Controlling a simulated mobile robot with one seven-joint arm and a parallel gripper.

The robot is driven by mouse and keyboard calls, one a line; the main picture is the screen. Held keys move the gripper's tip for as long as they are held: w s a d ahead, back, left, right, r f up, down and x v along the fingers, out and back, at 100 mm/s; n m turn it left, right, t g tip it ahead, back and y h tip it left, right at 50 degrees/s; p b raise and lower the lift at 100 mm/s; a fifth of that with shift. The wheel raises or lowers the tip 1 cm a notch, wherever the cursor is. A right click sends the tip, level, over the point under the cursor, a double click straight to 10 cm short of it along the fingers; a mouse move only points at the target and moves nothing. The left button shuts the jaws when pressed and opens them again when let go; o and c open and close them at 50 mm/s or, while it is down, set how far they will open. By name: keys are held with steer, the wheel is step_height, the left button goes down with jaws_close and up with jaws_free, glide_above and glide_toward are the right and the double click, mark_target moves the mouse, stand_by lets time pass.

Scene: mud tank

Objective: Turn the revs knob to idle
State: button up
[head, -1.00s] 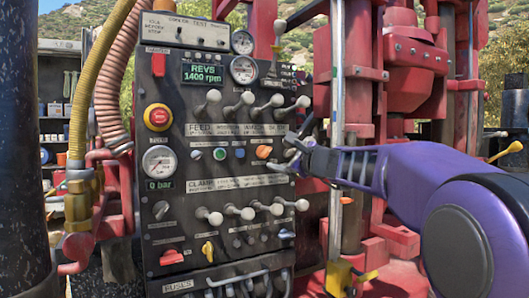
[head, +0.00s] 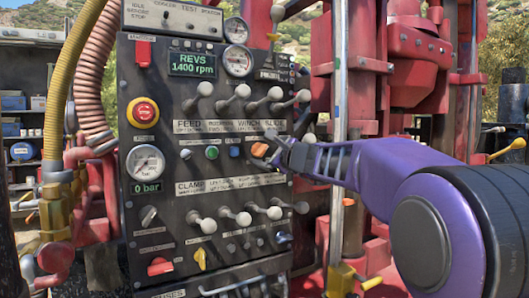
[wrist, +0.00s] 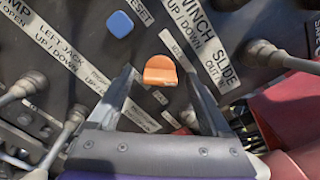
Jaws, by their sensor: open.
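An orange knob (head: 259,149) sits at the right end of the middle row on the dark control panel (head: 163,220). I cannot read a label that names it as the revs knob. My gripper (head: 279,150) is in front of the panel, just right of the knob. In the wrist view the orange knob (wrist: 160,72) shows between and just beyond the two fingertips (wrist: 160,80), which are apart. I cannot tell if a finger touches it. The revs display (head: 192,65) reads 1400 rpm.
White-tipped levers stand in an upper row (head: 240,97) and a lower row (head: 243,218), above and below my gripper. A blue button (wrist: 120,24) is left of the orange knob. A red emergency button (head: 144,112) is further left. Red machinery (head: 405,70) stands at right.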

jaws_close()
steer(key=shift+f+n+b, duration=0.1)
steer(key=shift+n+b, duration=0.2)
steer(key=shift+b, duration=0.1)
steer(key=shift+f+n+b, duration=0.1)
steer(key=shift+n+b, duration=0.5)
steer(key=shift+b, duration=0.1)
steer(key=shift+r+n+b, duration=0.2)
steer(key=shift+n+b, duration=2.25)
steer(key=shift+n, duration=0.95)
jaws_free()
